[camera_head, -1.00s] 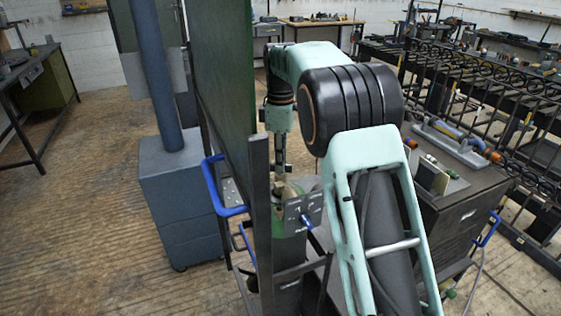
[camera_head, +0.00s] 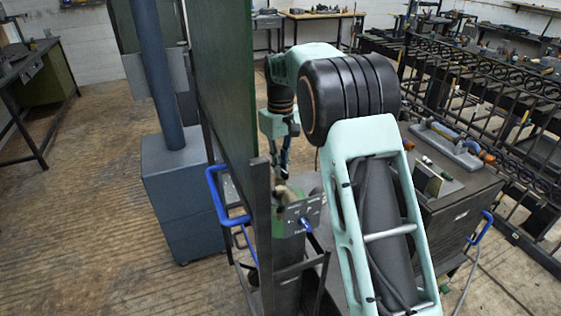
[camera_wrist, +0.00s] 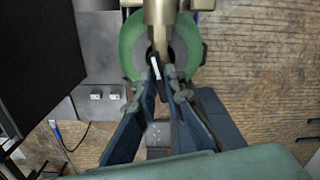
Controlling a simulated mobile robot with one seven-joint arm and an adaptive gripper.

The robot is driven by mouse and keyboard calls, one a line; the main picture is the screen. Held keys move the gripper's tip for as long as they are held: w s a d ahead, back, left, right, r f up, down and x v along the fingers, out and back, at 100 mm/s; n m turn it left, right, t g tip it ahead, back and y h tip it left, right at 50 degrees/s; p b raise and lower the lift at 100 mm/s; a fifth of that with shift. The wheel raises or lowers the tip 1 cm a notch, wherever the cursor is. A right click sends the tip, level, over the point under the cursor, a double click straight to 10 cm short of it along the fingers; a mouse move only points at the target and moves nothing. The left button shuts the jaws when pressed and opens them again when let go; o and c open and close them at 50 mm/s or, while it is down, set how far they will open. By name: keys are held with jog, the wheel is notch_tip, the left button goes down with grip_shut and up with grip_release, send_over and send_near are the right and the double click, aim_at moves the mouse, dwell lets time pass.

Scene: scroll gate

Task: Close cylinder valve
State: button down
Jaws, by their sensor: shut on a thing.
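The green cylinder (camera_wrist: 131,45) shows from above in the wrist view, with its tan brass-coloured valve (camera_wrist: 159,22) at the top centre. In the head view the valve (camera_head: 284,194) is a small tan piece beside the dark post, and the green cylinder (camera_head: 290,247) is mostly hidden below it. My gripper (camera_wrist: 165,83) is at the near side of the valve. Its two blue-grey fingers are shut on a small dark part with a white mark, which looks like the valve's handle. In the head view my gripper (camera_head: 285,165) points down at the valve.
A tall green panel (camera_head: 222,80) stands just left of my gripper. A small panel with a blue knob (camera_head: 304,217) sits in front of the cylinder. A dark cabinet (camera_head: 460,205) carrying tools is to the right, beside an ornate iron fence (camera_head: 520,140).

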jog(key=m+p, duration=0.1)
jog(key=m, duration=0.4)
jog(key=shift+r+m+p, duration=0.1)
jog(key=shift+m+p, duration=0.2)
jog(key=m+p, duration=0.1)
jog(key=m, duration=0.5)
jog(key=m+p, duration=0.1)
jog(key=m, duration=0.4)
jog(key=shift+m+p, duration=0.45)
jog(key=shift+m, duration=1.75)
jog(key=c, duration=2)
grip_release()
notch_tip(320, 180, up, 12)
jog(key=shift+f, duration=0.1)
